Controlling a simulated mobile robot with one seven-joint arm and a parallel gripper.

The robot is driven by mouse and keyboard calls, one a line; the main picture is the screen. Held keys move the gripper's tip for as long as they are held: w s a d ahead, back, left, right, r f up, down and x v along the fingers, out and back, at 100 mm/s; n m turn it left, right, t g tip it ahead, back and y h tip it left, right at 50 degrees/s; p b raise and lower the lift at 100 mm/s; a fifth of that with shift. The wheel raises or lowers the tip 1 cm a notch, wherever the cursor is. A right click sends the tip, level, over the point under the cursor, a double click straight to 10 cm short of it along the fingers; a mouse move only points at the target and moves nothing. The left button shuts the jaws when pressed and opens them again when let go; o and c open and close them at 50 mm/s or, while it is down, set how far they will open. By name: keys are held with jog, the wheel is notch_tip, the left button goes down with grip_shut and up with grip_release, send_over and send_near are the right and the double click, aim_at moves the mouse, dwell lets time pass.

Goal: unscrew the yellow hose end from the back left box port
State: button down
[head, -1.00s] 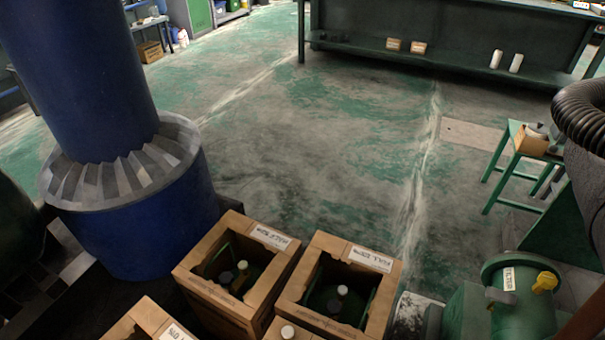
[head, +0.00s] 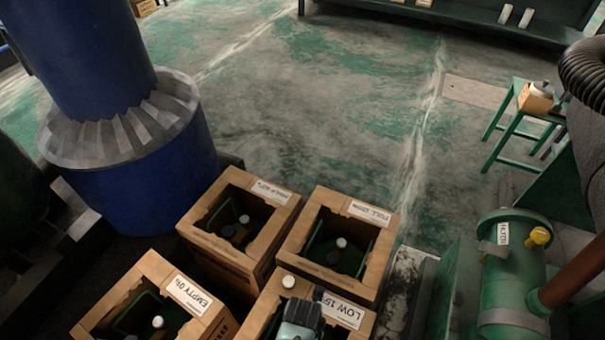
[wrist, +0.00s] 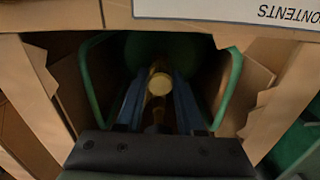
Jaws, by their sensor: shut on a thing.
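The back left box (head: 214,247) is an open cardboard box, with a label that seems to read half 50%. Inside it a dark tank (head: 236,230) shows small dark and pale caps. No yellow hose can be made out there. My gripper (wrist: 159,88) is over the front right box (head: 262,312), labelled low 15, in the head view; its fingertips are hidden there. In the wrist view its two blue fingers are closed on a yellowish, brass-like round end (wrist: 160,83) above a green tank (wrist: 150,45) inside a cardboard box (wrist: 190,20). Whether this end belongs to a hose is unclear.
The back right box (head: 384,232), labelled full, and the front left box (head: 150,262), labelled empty, stand close by. A blue column (head: 140,200) is at left. A green cylinder (head: 515,265) with a yellow knob is at right. Open floor lies behind the boxes.

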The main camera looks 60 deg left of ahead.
jog(key=shift+c, duration=2.2)
grip_release()
jog(key=shift+r, duration=0.15)
